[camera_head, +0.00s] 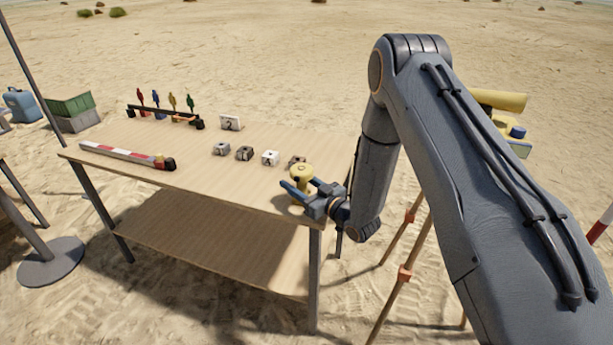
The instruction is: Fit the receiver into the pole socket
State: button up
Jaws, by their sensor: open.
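The receiver appears to be the yellow round-topped piece (301,171), standing at the table's near right corner. My gripper (303,188) is at that corner, with its blue-grey jaws open around or just beside the receiver's lower part. I cannot tell whether they touch it. The receiver's lower part is partly hidden by the jaws. A red-and-white striped pole (120,153) lies along the table's left side. A dark block (166,164) with a red part is at its right end; I cannot tell whether this is the pole socket.
Several small grey and white marked blocks (244,153) stand on the wooden table (200,190). A yellow instrument on a tripod (500,100) stands right, partly behind my arm. The table's front middle is clear.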

jog(key=shift+x, duration=1.05)
grip_shut()
jog(key=shift+w, duration=0.1)
jog(key=shift+r, duration=0.15)
